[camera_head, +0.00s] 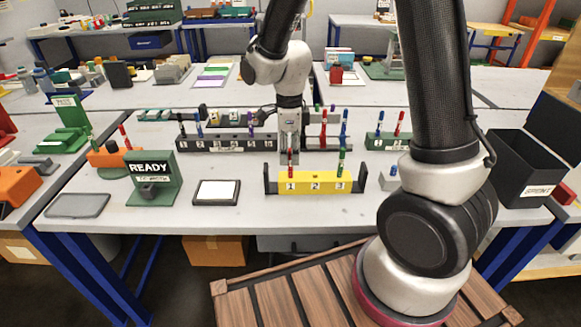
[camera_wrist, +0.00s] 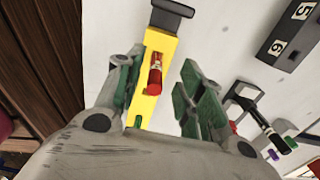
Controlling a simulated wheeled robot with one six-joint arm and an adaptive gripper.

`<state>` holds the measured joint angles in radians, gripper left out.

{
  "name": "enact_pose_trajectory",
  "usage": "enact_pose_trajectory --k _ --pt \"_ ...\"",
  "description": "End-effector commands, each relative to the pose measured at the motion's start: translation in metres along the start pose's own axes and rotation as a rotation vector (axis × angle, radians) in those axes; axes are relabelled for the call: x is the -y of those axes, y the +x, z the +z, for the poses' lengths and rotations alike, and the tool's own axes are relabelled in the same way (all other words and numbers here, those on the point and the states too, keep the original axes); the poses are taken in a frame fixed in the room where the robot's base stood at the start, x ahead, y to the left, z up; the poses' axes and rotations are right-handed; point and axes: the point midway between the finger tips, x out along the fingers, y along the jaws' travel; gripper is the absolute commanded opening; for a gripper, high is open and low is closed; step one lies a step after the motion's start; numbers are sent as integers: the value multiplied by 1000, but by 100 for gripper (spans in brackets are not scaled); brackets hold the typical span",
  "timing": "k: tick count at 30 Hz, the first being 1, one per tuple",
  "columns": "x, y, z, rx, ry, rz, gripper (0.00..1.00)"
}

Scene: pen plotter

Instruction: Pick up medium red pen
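A red pen (camera_head: 290,161) stands upright in slot 1 of the yellow holder (camera_head: 315,188), which has black ends and slots numbered 1 to 3. I cannot tell its tip size. My gripper (camera_head: 289,152) points down right above this pen. In the wrist view the open fingers (camera_wrist: 160,88) lie on either side of the red pen (camera_wrist: 155,76), with gaps and no visible contact. The yellow holder (camera_wrist: 160,43) runs between the fingers there. A green pen (camera_head: 341,162) stands in slot 3.
A long dark rack (camera_head: 222,145) with several pens stands behind. Other red pens stand in an orange holder (camera_head: 103,158) and a green block (camera_head: 378,143). A READY sign (camera_head: 152,178), a white pad (camera_head: 217,193) and a black SPENT bin (camera_head: 524,165) stand around.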

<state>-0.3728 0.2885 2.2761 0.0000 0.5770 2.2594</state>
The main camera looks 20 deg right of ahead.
Motion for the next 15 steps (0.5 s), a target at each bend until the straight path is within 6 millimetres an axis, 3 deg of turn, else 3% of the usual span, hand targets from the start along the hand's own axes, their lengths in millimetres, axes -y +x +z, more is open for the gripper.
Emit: enact_pose_trajectory --k 7,15 --pt "-6 38 -3 -2 -1 3 38" --pt "-5 45 -2 0 -1 0 38"
